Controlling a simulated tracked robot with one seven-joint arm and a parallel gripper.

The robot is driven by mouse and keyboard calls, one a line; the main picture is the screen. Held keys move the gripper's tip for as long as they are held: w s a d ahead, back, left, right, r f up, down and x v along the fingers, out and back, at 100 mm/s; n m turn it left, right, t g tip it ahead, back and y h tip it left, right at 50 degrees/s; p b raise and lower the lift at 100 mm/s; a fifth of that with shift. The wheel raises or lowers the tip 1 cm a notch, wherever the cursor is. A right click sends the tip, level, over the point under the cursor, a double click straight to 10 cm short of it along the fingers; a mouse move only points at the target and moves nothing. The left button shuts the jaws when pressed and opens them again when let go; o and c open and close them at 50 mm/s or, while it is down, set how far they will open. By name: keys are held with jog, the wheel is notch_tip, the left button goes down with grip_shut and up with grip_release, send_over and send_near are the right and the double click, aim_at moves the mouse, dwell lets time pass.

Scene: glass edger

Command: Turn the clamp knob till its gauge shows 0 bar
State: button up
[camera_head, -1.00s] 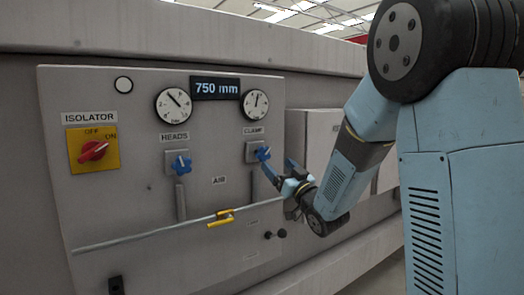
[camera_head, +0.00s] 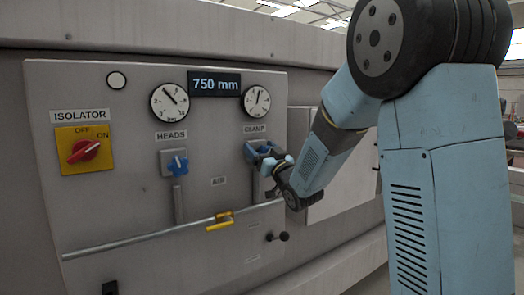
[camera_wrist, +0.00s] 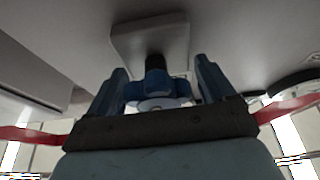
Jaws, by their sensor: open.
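The blue clamp knob (camera_head: 265,149) sits on a grey plate under the CLAMP label (camera_head: 255,129), partly hidden by my gripper in the head view. The clamp gauge (camera_head: 256,102) is above it, its needle pointing nearly straight up; its numbers are too small to read. My gripper (camera_wrist: 158,92) is open, with one blue finger on each side of the clamp knob, which also shows in the wrist view (camera_wrist: 157,87). Gaps show between the fingers and the knob's stem; whether the fingers touch its lobes I cannot tell.
The heads knob (camera_head: 177,165) and heads gauge (camera_head: 169,103) are to the left. The red isolator switch (camera_head: 83,151) is further left. A grey pipe with a yellow valve handle (camera_head: 220,221) runs below. A grey box (camera_head: 335,190) stands right of the panel.

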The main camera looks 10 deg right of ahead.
jog(key=shift+c, duration=0.5)
jog(key=shift+d, duration=0.1)
jog(key=c, duration=0.7)
jog(key=shift+d, duration=0.1)
jog(key=shift+c, duration=0.8)
